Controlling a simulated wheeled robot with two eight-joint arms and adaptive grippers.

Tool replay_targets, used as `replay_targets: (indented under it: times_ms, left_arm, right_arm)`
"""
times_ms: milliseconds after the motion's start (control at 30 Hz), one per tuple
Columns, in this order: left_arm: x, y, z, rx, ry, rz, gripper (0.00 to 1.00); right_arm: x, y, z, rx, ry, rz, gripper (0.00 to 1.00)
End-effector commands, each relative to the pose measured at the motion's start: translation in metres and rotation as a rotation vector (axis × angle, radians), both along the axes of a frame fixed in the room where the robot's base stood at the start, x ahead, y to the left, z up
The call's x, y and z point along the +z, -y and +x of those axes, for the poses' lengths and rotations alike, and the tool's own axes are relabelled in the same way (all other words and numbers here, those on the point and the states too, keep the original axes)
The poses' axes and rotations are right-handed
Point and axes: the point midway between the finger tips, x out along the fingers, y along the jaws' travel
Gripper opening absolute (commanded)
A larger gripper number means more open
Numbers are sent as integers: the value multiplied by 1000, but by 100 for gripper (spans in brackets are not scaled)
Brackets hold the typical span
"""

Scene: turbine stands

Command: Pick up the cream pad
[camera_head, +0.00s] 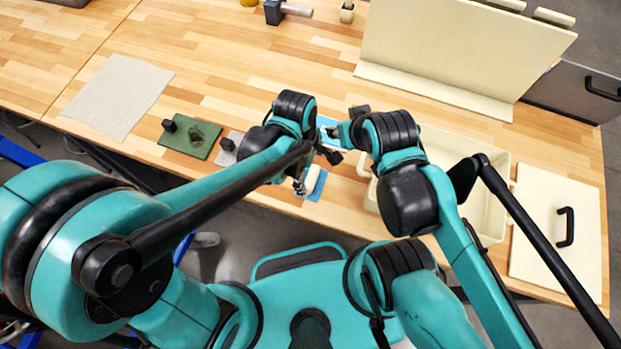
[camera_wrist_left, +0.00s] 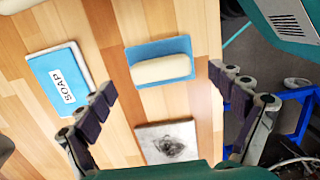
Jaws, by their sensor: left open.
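The cream pad (camera_wrist_left: 162,68) lies on a blue mat (camera_wrist_left: 185,45) on the wooden table in the left wrist view. In the head view the pad (camera_head: 312,179) is partly hidden by my left gripper (camera_head: 314,167). In the left wrist view my left gripper (camera_wrist_left: 162,80) is open, its fingers apart, with the pad showing beyond and between them. Nothing is held in it. My right gripper (camera_head: 343,128) is close by in the head view, near the blue soap area; its fingers are too small and overlapped to read.
A blue board labelled SOAP (camera_wrist_left: 58,72) lies left of the pad, and a pale plate with a dark smudge (camera_wrist_left: 168,140) lies nearer. A green plate (camera_head: 190,140) and grey mat (camera_head: 117,95) are at the left. A cream bin (camera_head: 485,215) and lid (camera_head: 545,245) stand right.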

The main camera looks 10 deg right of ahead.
Motion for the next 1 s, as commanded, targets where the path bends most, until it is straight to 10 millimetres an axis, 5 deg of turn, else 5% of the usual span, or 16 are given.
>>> replay_targets:
  times_ms: [200,500,733,1000]
  left_arm:
    - [-34,2,-2,-1,1,-1,93]
    - [-38,2,-2,-1,1,-1,93]
    - [-38,2,-2,-1,1,-1,38]
    - [-38,2,-2,-1,1,-1,33]
  right_arm:
    - [-14,0,0,0,0,0,40]
    - [-14,0,0,0,0,0,40]
    - [-14,0,0,0,0,0,40]
    - [-14,0,0,0,0,0,40]
